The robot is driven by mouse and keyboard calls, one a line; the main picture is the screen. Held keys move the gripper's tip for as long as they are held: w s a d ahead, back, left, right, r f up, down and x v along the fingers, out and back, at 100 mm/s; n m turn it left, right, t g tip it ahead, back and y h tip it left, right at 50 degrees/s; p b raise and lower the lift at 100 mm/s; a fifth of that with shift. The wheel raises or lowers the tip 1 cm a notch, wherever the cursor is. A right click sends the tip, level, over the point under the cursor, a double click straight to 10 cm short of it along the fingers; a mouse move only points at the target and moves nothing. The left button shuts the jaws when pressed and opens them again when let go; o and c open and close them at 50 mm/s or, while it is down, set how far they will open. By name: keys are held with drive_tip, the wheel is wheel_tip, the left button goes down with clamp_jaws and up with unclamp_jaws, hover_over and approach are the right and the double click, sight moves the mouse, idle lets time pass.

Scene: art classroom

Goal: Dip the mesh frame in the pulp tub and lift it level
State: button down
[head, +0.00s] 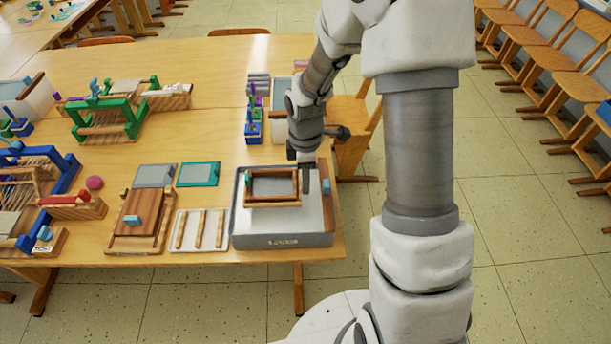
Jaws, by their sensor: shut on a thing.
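The mesh frame (272,202) is a brown wooden rectangle with grey mesh. It is inside the outline of the grey pulp tub (284,241), toward its back left, and looks roughly level. Pale grey-white pulp (280,222) shows in front of it and to its right. I cannot tell whether its underside touches the pulp. My gripper (313,182) points down over the tub and is shut on the frame's right side; the exact contact is small and partly hidden by the fingers. A small green part shows at the frame's left end.
Left of the tub lie a white board with wooden strips (199,231), a wooden press with a blue handle (137,220) and two flat screens (198,174). Blue-based tools (253,128) stand behind the tub. The table's right edge and a wooden chair (352,150) are close.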

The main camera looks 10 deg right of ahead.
drive_tip(key=shift+f+b, duration=2.9)
drive_tip(key=shift+f, duration=1.35)
drive_tip(key=shift+r, duration=0.1)
drive_tip(key=shift+r+p, duration=2.95)
drive_tip(key=shift+r, duration=0.5)
drive_tip(key=shift+r+p, duration=2.1)
drive_tip(key=shift+r, duration=0.45)
drive_tip(key=shift+f, duration=0.1)
